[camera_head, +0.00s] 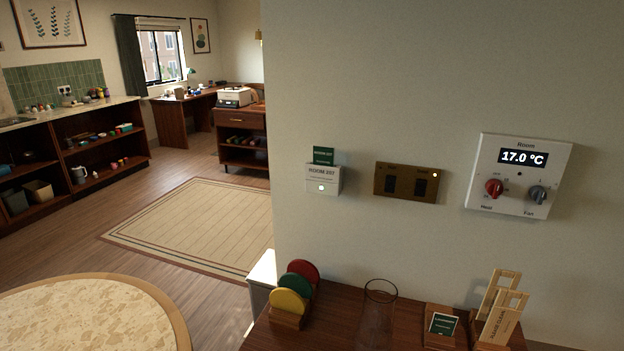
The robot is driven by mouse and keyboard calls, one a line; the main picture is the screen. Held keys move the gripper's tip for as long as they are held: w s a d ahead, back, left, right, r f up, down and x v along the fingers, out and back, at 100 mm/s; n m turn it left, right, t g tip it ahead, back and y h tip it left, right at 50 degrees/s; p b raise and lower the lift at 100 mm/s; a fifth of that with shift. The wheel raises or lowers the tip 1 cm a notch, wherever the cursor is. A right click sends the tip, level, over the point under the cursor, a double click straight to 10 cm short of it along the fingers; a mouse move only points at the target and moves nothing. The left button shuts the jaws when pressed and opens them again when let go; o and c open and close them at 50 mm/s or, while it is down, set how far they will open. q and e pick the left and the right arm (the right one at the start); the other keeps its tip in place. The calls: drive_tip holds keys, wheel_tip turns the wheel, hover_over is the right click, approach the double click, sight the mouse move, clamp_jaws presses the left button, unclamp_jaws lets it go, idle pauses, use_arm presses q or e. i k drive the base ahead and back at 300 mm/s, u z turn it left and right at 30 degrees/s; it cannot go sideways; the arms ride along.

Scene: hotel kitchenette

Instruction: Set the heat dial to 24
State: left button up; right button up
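A white thermostat panel (519,176) is on the wall at the right. Its dark display (523,157) reads 17.0 °C under the word Room. The red heat dial (494,188) is at the panel's lower left, above the label Heat. Its exact pointer setting is too small to read. A grey fan dial (537,195) is at the lower right, above the label Fan. Neither of my grippers shows in the head view.
Below the panel, a wooden console (340,323) holds coloured discs in a rack (290,314), a clear glass vase (378,310), a small sign (441,325) and door-hanger cards (499,318). A brass switch plate (406,182) and a key-card holder (323,179) are left of the panel.

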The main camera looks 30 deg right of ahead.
sight(494, 187)
drive_tip(key=z, duration=2.2)
drive_tip(key=k, duration=0.45)
drive_tip(key=u, duration=0.8)
drive_tip(key=i, duration=0.65)
drive_tip(key=z, duration=0.35)
